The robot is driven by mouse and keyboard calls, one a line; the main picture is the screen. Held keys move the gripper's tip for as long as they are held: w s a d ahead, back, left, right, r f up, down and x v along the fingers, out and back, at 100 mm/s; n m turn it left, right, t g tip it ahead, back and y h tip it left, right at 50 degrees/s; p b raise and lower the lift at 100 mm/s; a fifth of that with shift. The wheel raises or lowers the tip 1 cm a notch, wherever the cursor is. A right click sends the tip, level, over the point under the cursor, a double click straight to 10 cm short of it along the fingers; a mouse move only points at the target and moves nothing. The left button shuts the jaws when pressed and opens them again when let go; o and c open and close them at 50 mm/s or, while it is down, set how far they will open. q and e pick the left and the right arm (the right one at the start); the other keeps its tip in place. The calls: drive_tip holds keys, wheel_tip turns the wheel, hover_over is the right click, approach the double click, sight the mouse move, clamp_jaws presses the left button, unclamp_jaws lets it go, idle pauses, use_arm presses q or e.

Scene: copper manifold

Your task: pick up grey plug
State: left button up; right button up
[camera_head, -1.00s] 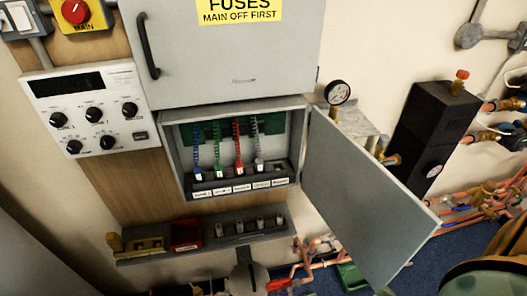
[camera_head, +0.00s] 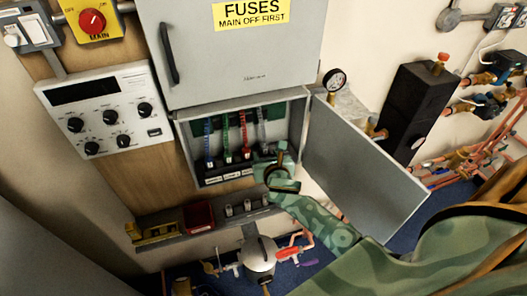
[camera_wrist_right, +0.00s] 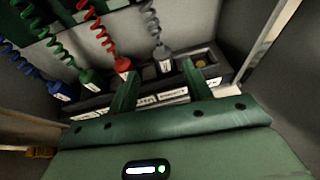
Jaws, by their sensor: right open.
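The grey plug (camera_wrist_right: 165,64) hangs on a grey coiled cord (camera_wrist_right: 151,22) and sits upright in the dark socket strip inside the open box. In the right wrist view it shows between my two green fingertips, beyond them. My right gripper (camera_wrist_right: 160,72) is open and empty, with one finger on each side of the plug's line. In the head view my right gripper (camera_head: 269,158) is at the box's lower right front and hides much of the grey plug; its cord (camera_head: 262,122) shows above. My left gripper is not in view.
Red (camera_wrist_right: 122,64), green (camera_wrist_right: 90,78) and blue (camera_wrist_right: 59,90) plugs stand left of the grey one. An empty socket (camera_wrist_right: 202,62) is to its right. The open box door (camera_head: 362,160) stands right of my gripper. A shelf (camera_head: 225,225) lies below.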

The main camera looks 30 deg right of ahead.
sight(265, 150)
drive_tip(key=x, duration=0.2)
drive_tip(key=b+x, duration=0.1)
drive_tip(key=x, duration=0.3)
drive_tip(key=shift+w+d+f, duration=0.15)
drive_tip(key=shift+d, duration=0.2)
drive_tip(key=c, duration=1.1)
